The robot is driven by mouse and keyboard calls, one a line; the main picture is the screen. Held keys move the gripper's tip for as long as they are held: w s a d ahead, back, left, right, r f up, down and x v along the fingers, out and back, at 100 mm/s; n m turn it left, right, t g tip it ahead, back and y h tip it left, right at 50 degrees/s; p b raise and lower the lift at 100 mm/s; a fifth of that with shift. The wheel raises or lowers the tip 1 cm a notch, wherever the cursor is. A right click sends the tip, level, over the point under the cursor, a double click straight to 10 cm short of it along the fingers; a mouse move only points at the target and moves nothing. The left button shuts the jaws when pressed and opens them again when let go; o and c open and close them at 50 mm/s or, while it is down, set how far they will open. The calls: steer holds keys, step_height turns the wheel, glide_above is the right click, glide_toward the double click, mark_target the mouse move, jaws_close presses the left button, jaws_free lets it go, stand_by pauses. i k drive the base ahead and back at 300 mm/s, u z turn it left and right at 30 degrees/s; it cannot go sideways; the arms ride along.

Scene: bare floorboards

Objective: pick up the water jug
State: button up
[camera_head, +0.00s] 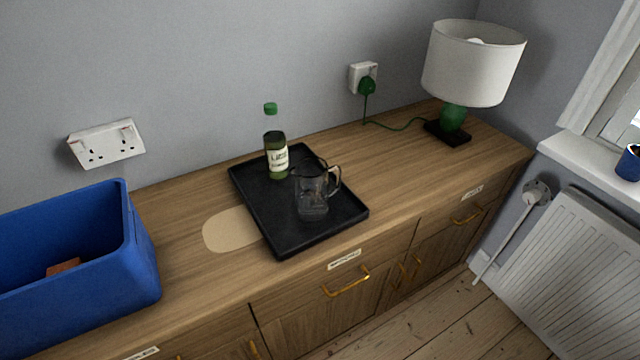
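The water jug (311,196) is clear glass with a handle on its right side. It stands upright on a black rectangular tray (282,239) on the wooden sideboard (400,165). A bottle (276,150) with a green cap and a white label stands on the same tray, behind and to the left of the jug. The glass is see-through, so its contents are hard to tell. My gripper is not in view.
A blue bin (75,255) with an orange-brown item in it stands at the left. A lamp (473,65) with a green base stands at the right back; its green cord runs to a wall socket. A beige oval mat (230,230) adjoins the tray's left side. A radiator (570,270) is at the right.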

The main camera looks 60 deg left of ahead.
mark_target(312, 194)
steer(key=u, duration=0.5)
steer(key=i, duration=0.65)
steer(key=u, duration=1.1)
steer(key=i, duration=0.4)
steer(key=u, duration=0.4)
